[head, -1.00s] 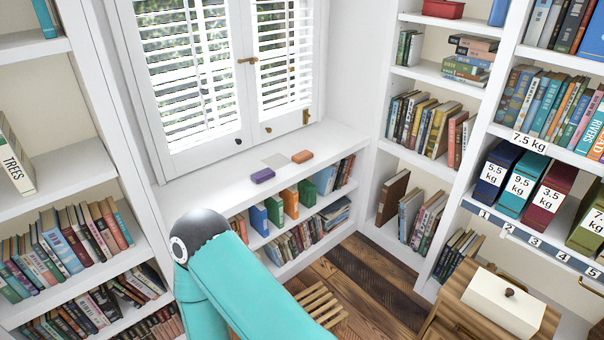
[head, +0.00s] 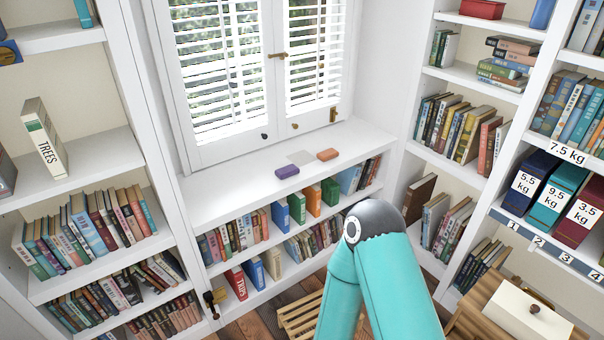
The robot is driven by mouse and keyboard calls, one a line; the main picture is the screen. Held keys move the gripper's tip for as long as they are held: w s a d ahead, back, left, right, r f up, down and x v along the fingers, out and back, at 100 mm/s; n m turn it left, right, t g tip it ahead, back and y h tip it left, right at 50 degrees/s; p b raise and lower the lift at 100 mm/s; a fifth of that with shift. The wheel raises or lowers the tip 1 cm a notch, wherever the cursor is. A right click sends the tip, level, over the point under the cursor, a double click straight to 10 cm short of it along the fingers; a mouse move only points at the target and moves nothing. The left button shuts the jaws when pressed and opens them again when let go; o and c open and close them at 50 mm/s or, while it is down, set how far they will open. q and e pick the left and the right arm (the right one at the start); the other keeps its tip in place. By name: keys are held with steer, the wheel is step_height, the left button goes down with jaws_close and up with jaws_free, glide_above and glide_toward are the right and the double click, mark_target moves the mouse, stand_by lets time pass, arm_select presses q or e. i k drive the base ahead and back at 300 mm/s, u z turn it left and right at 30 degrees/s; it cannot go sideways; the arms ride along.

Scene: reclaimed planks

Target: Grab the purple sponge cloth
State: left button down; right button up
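The purple sponge cloth (head: 287,172) is a small flat block lying on the white window ledge (head: 240,185), at the left of a short row. A pale grey flat piece (head: 301,157) and an orange block (head: 327,154) lie beside it to the right. One of my teal arms shows its bent joint in the lower middle, below and to the right of the cloth in the picture. Neither of my grippers can be made out. Nothing touches the purple cloth.
Low shelves of books (head: 270,235) stand under the ledge. Tall bookcases stand at left (head: 75,270) and right (head: 470,75). A slatted wooden thing (head: 300,318) and a white box (head: 520,312) are low in front. A small dark and brass thing (head: 213,298) is unclear.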

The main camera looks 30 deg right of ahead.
mark_target(284, 172)
steer(key=z, duration=0.1)
steer(key=i, duration=1)
steer(key=u, duration=0.1)
